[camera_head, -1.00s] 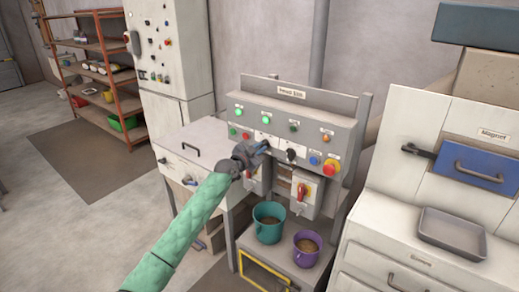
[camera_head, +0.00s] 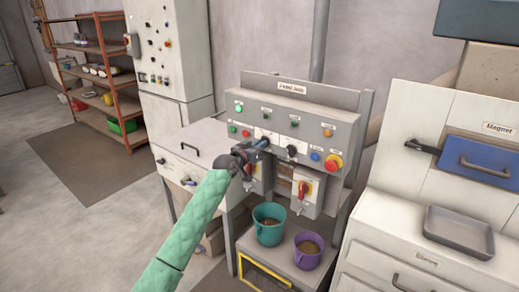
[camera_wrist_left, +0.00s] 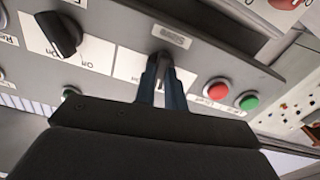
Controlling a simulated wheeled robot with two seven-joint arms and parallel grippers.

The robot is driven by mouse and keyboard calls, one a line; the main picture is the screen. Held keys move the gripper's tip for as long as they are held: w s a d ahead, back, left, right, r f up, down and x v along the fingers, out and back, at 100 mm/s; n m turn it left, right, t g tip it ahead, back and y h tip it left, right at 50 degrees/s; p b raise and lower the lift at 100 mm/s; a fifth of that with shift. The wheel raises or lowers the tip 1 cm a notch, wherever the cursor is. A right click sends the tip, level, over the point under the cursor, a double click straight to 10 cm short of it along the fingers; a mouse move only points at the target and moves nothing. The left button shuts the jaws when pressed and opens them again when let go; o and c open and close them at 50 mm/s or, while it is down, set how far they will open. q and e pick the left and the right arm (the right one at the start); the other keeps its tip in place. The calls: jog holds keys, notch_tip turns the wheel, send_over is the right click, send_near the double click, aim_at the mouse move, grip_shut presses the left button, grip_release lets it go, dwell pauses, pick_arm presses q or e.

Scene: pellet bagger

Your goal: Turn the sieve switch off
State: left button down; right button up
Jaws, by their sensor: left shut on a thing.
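The sieve switch is most likely the small dark rotary knob (camera_wrist_left: 163,60) on the grey control panel (camera_head: 300,106); its label is too small to read surely. My left gripper (camera_head: 264,143) reaches the panel from the left. In the left wrist view its two blue-grey fingers (camera_wrist_left: 163,80) are shut on the knob, hiding most of it and part of its white plate. In the head view the gripper covers the knob. The lamp (camera_head: 266,112) above it looks dark green, unlit. My right gripper is not in view.
A second black knob (camera_head: 292,150) sits just right of the gripped one. Red (camera_wrist_left: 217,90) and green (camera_wrist_left: 249,101) buttons lie on the other side. Teal (camera_head: 268,233) and purple (camera_head: 307,255) buckets stand below.

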pick_arm(q)
jog(key=shift+n, duration=2)
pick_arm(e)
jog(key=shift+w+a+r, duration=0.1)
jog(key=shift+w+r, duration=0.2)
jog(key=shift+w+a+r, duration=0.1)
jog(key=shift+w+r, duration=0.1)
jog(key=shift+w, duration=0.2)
pick_arm(q)
jog(key=c, duration=1.5)
grip_release()
jog(key=shift+a, duration=0.1)
jog(key=shift+o, duration=0.2)
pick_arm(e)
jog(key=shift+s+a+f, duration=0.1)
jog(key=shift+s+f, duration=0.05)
pick_arm(q)
jog(key=shift+b, duration=0.3)
